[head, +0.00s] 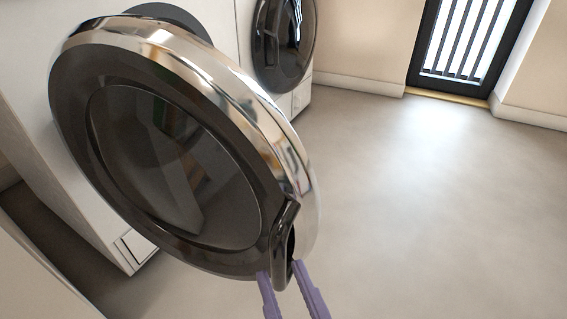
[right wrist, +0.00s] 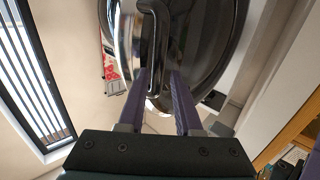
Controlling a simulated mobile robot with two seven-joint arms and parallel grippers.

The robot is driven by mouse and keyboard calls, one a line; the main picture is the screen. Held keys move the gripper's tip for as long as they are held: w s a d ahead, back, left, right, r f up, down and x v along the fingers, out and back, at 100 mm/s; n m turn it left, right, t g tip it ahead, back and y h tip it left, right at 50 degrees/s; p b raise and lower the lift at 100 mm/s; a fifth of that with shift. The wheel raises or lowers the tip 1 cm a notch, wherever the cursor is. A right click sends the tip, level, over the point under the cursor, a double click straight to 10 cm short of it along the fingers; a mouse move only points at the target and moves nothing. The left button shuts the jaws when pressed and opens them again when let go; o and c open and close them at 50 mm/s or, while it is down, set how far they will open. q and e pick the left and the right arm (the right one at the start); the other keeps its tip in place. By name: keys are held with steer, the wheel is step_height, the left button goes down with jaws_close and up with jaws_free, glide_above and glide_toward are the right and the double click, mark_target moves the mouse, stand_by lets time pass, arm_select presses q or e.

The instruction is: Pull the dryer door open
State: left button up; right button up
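The dryer door (head: 170,150) is a round dark glass door with a shiny chrome rim. It stands swung out from the white dryer body (head: 75,185), clearly open. Its black handle (head: 283,245) is at the lower right of the rim. My right gripper (head: 282,270) has its two purple fingers on either side of the handle's lower end, and the handle seems to fill the gap between them. In the right wrist view, the handle (right wrist: 163,45) runs down between the fingertips (right wrist: 158,75). Exact contact is hard to see. My left gripper is not in view.
A second machine with a round dark door (head: 283,45) stands behind, along the wall. The grey floor (head: 430,190) to the right is clear. A barred glass door (head: 465,45) is at the back right.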

steer(key=p+v, duration=0.1)
steer(key=v, duration=0.5)
steer(key=w+d+r+g+h+p, duration=0.1)
steer(key=w+d+r+g+p, duration=0.15)
steer(key=r+p, duration=1.05)
steer(key=w+d+r+g+h+p, duration=0.15)
steer(key=r+g+p, duration=0.25)
steer(key=r+p, duration=0.9)
steer(key=s+d+r+m+g+h+p, duration=0.1)
steer(key=s+d+r+g+p, duration=0.2)
steer(key=r+p, duration=0.75)
steer(key=s+d+r+m+g+h+p, duration=0.1)
steer(key=s+d+r+p, duration=0.4)
steer(key=r+p, duration=0.6)
steer(key=s+d+r+g+h+p, duration=0.25)
steer(key=d+r+p, duration=0.25)
steer(key=r+p, duration=0.6)
step_height(320, 180, up, 36)
steer(key=p, duration=3.2)
steer(key=shift+w+a+y, duration=0.25)
steer(key=shift+w+y, duration=0.15)
